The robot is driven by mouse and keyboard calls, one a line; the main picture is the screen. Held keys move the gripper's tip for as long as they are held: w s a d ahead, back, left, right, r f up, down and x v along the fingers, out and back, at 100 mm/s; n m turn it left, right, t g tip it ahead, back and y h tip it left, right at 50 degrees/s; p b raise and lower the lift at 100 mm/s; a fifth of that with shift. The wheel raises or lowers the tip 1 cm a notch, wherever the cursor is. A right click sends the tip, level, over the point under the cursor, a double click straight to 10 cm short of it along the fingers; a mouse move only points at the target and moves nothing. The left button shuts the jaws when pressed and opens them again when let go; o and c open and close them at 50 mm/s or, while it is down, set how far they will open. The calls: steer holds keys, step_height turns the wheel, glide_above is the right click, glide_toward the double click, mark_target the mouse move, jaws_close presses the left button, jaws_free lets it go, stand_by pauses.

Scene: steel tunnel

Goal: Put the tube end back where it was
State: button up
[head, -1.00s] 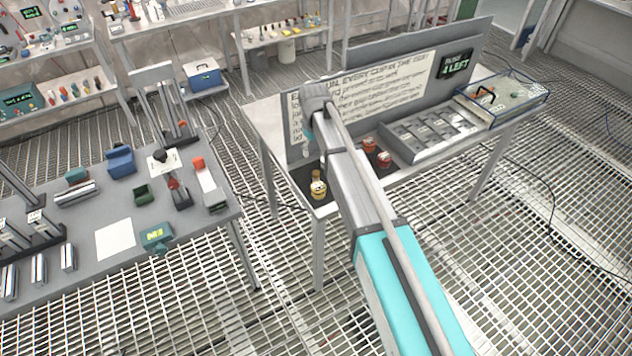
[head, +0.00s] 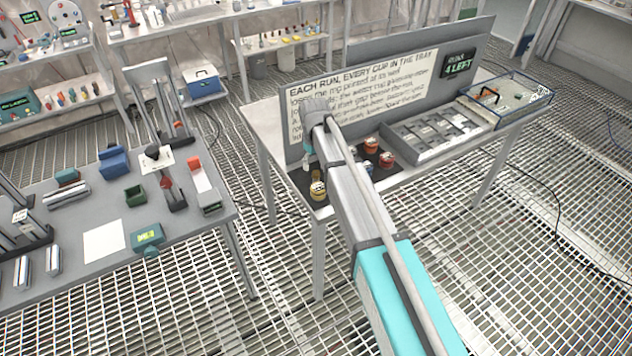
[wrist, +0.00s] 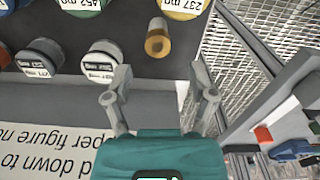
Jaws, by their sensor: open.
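A short brass-coloured tube end (wrist: 157,40) shows in the wrist view, standing on the dark tray (wrist: 125,35) beside several labelled cups. My open gripper (wrist: 162,80) is above and short of it, with the tube end just beyond the gap between the fingertips. The fingers touch nothing and hold nothing. In the head view my gripper (head: 307,160) hangs over the left part of the bench, in front of the printed board. In that view I cannot make out the tube end clearly; a yellow cup (head: 318,191) stands near my gripper.
In the wrist view, grey cups (wrist: 100,60) stand left of the tube end. The printed board (head: 365,85) rises behind the tray. Red cups (head: 386,159), a grey slotted rack (head: 435,135) and a glass-sided case (head: 510,100) lie further right. A cluttered side table (head: 90,215) stands left.

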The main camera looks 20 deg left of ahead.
mark_target(316, 172)
steer(key=shift+f, duration=0.1)
stand_by(0.3)
steer(key=f+b, duration=0.3)
steer(key=shift+d, duration=0.25)
steer(key=shift+f+b, duration=1)
steer(key=shift+b, duration=0.1)
jaws_close()
steer(key=shift+r, duration=0.1)
